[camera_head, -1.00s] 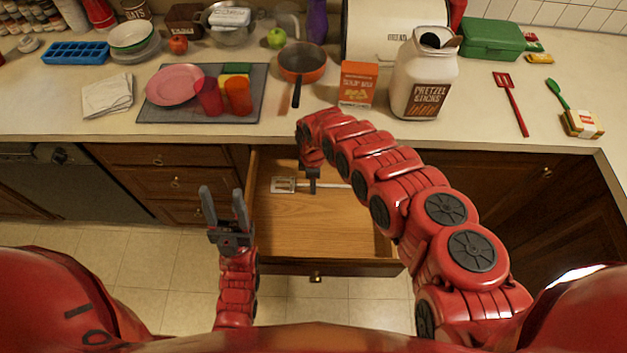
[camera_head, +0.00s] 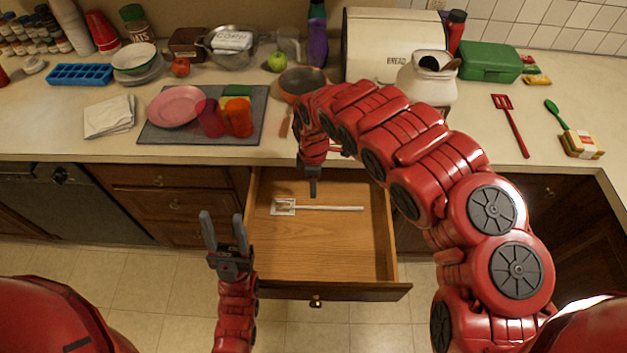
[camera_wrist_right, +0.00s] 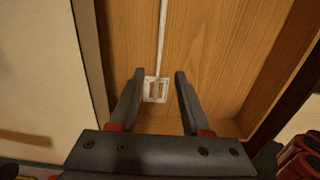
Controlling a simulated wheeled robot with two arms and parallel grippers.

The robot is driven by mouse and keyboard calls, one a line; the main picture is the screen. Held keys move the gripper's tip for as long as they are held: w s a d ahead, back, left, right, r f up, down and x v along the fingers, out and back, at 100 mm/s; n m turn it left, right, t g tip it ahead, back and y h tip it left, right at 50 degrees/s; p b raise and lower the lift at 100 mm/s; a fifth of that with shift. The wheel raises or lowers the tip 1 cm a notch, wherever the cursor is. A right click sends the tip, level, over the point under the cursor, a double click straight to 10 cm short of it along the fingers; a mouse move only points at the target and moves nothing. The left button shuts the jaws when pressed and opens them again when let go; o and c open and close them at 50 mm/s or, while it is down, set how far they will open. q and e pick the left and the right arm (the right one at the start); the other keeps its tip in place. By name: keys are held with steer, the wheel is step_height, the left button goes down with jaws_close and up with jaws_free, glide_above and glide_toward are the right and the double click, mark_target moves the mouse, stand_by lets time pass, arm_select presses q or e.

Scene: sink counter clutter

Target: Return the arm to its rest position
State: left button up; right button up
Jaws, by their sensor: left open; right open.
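My right gripper (camera_head: 312,188) is above the open drawer (camera_head: 335,255), pointing down into it. In the right wrist view the right gripper (camera_wrist_right: 158,82) has its fingers spread, with nothing between them. A white long-handled utensil (camera_head: 330,208) with a squarish head lies on the drawer floor. In the right wrist view the utensil head (camera_wrist_right: 156,90) shows below and between the fingertips, apart from them. My left gripper (camera_head: 222,232) is open and empty, left of the drawer, in front of the cabinets.
A red slotted spatula (camera_head: 511,124) lies at the right. The floor left of the drawer is clear.

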steer(key=shift+r, duration=0.75)
